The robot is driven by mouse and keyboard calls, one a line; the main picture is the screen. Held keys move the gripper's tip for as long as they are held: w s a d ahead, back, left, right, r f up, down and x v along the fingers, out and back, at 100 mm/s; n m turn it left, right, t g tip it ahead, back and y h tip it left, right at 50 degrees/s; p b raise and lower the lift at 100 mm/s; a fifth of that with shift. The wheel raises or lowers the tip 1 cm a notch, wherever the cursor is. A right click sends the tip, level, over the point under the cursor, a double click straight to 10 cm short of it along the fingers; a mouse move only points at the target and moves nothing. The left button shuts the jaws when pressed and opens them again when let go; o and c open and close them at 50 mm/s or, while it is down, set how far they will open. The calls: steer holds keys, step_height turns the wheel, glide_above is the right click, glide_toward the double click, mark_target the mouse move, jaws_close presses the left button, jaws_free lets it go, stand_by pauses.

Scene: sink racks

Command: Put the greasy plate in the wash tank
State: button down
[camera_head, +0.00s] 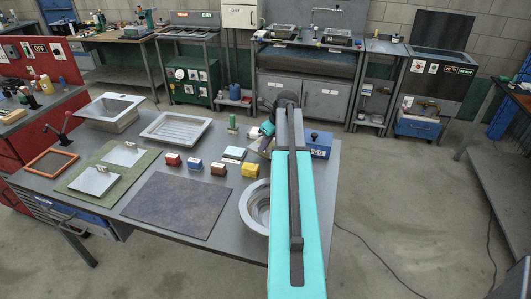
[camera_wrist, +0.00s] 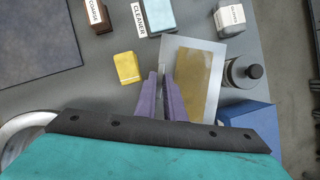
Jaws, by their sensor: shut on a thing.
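The greasy plate (camera_wrist: 201,82), a flat grey plate with a brownish-yellow patch on its face, is in the wrist view, just right of centre. My gripper (camera_wrist: 166,76) has its two purple fingers close together at the plate's left edge, shut on it. In the head view my arm covers most of the gripper and plate above the table's right side. An empty square basin (camera_head: 92,107) stands at the table's far left, and a round metal basin (camera_head: 247,207) is set at its front right, partly hidden by my arm. I cannot tell which is the wash tank.
A shallow white tray (camera_head: 150,132), a dark mat (camera_head: 178,205), and a green mat (camera_head: 71,180) with two metal plates lie on the table. Small blocks, including a yellow one (camera_wrist: 127,67), stand mid-table. A blue box (camera_head: 318,143) and a dark bottle (camera_wrist: 240,73) are close by.

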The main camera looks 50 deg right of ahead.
steer(key=shift+r+b, duration=0.3)
steer(key=shift+r, duration=1.35)
steer(key=shift+r, duration=0.15)
